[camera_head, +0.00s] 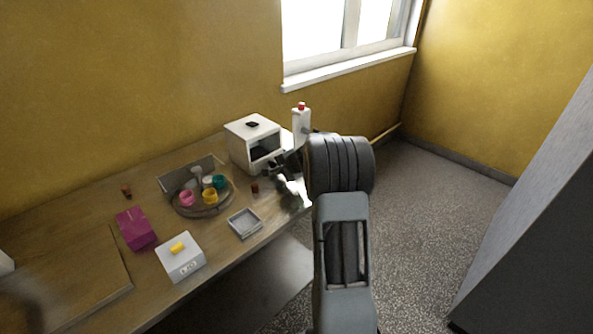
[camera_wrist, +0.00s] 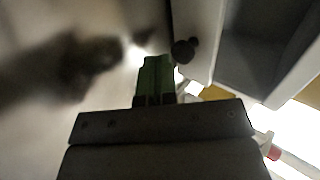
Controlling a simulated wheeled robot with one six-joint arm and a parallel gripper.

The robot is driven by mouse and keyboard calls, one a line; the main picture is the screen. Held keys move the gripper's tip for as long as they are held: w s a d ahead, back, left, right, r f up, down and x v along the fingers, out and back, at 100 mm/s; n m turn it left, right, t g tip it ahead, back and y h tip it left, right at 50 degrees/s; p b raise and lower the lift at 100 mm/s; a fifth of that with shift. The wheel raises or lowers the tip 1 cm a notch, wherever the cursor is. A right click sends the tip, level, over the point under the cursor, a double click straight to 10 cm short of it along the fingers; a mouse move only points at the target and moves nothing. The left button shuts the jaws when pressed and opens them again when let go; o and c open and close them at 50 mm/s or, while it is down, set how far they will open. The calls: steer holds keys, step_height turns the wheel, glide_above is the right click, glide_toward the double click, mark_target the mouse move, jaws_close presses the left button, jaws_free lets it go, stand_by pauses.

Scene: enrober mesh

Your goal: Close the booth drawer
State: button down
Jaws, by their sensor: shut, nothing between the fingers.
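The booth (camera_head: 243,134) is a white box with a dark front opening, at the back of the table near the wall. In the wrist view a pale panel of the booth (camera_wrist: 203,38) carries a round dark knob (camera_wrist: 183,52), which looks like the drawer's. My gripper (camera_head: 280,170) is in front of the booth and hides its lower front in the head view. Its green fingers (camera_wrist: 155,75) are shut and empty, just left of the knob in the wrist view. I cannot tell whether they touch it, nor how far the drawer stands out.
A white post with a red top (camera_head: 301,118) stands right of the booth. A round tray (camera_head: 190,210) with coloured cups, a small grey tray (camera_head: 245,224), a magenta box (camera_head: 135,229) and a white device with a yellow top (camera_head: 181,262) occupy the table.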

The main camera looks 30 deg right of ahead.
steer(key=shift+s+d+f+b, duration=0.15)
steer(key=shift+s+d+b, duration=0.15)
steer(key=shift+s, duration=0.3)
steer(key=shift+s+d+f+b, duration=0.15)
steer(key=shift+s+d+b, duration=0.1)
steer(key=shift+s, duration=0.3)
steer(key=v, duration=1)
steer(key=shift+n+g, duration=0.5)
steer(key=shift+g, duration=0.4)
steer(key=s+f, duration=0.1)
steer(key=s+a+f, duration=0.1)
steer(key=shift+s+a+f+p, duration=0.25)
steer(key=shift+s+f+p, duration=0.05)
steer(key=shift+s+f, duration=0.05)
steer(key=s+a+r+n+g+h+p, duration=0.1)
steer(key=s+a+r+n+g+p, duration=0.1)
steer(key=s+a+n, duration=0.5)
steer(key=s+a+r+n+g+h+p, duration=0.1)
steer(key=s+a+r+n, duration=0.4)
steer(key=s+a, duration=0.6)
steer(key=a+n+g+p, duration=0.1)
steer(key=a+n, duration=0.1)
steer(key=a, duration=0.1)
steer(key=shift+s+a+n, duration=0.25)
steer(key=shift+s+n, duration=0.05)
steer(key=shift+s, duration=0.05)
